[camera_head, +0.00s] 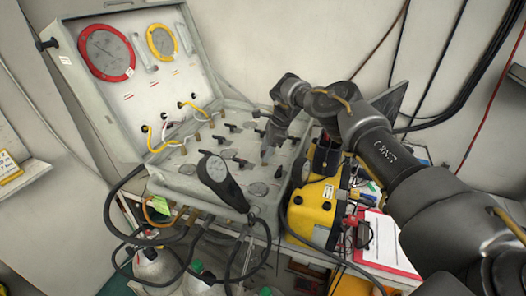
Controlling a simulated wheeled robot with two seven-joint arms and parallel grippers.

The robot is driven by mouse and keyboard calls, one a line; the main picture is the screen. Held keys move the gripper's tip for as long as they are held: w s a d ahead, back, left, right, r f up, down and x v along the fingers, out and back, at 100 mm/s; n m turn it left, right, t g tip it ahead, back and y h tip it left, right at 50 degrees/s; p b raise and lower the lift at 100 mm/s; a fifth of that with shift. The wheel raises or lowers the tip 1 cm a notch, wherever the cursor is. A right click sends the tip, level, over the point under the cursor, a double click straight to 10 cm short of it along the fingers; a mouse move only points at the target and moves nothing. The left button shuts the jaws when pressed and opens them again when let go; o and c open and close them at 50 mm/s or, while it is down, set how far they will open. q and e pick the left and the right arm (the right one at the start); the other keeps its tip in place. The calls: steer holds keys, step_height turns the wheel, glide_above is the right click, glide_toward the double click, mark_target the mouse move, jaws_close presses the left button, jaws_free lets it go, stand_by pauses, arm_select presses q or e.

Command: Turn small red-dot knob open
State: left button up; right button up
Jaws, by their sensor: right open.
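The grey air panel (180,183) lies open in its case, with several small dark knobs on its flat face. One dark knob (243,163) sits just left of my right gripper. I cannot make out for certain which knob bears the red dot. My right gripper (267,155) points down over the right part of the panel, close to the knobs. Its jaws are open and small in the picture, and I see nothing held in them. The gripper and arm hide part of the panel behind them. My left gripper is not in view.
A yellow box (313,213) and a red clipboard (388,244) lie to the right. Hoses and bottles crowd below.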

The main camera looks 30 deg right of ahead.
steer(key=shift+d+r, duration=0.1)
steer(key=b+v, duration=0.2)
steer(key=v, duration=0.8)
steer(key=shift+r, duration=0.3)
